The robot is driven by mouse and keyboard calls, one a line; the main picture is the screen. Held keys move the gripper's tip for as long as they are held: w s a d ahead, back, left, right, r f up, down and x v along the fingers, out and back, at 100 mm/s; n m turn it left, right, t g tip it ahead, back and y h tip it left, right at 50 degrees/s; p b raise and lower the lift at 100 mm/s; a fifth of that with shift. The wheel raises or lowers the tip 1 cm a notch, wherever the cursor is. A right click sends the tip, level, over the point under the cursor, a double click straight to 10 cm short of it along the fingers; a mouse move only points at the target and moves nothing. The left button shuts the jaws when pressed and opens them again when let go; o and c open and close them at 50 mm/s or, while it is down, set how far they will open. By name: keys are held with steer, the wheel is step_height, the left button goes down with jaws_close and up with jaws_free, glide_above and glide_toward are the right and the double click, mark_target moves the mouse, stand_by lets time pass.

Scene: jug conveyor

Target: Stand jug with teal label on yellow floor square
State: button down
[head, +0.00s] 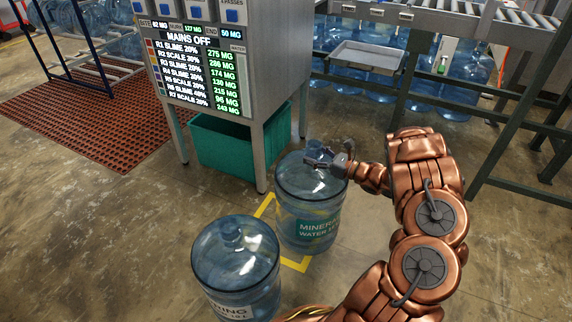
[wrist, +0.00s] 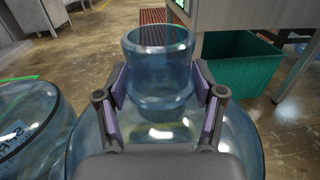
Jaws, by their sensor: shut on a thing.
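The clear blue jug with the teal label (head: 308,225) reads "MINERAL WATER" and is upright in the head view. My gripper (head: 324,157) is shut on its neck; the wrist view shows the neck (wrist: 160,62) between the two finger pads (wrist: 162,92). The yellow floor square (head: 297,264) shows as an outline past the jug's left and front sides. The jug's base appears within this outline, but its right and back lines are hidden. I cannot tell for sure whether the base touches the floor.
Another blue jug (head: 235,262) with a white label stands close at the front left; it is at the left in the wrist view (wrist: 35,120). A control cabinet (head: 200,60) with a teal bin (head: 225,146) stands behind. A conveyor frame (head: 500,100) is at the right.

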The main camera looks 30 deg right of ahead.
mark_target(287, 158)
steer(key=x, duration=0.7)
steer(key=a+f+b+x, duration=0.1)
steer(key=x, duration=0.2)
steer(key=shift+w+a, duration=0.1)
steer(key=shift+w, duration=0.05)
steer(key=shift+f+b, duration=0.6)
steer(key=shift+f, duration=1.15)
steer(key=shift+f+b, duration=0.15)
steer(key=shift+b, duration=0.15)
steer(key=shift+c, duration=0.7)
jaws_free()
steer(key=shift+p, duration=0.3)
steer(key=p+v, duration=0.1)
steer(key=v, duration=1.1)
steer(key=shift+p, duration=0.35)
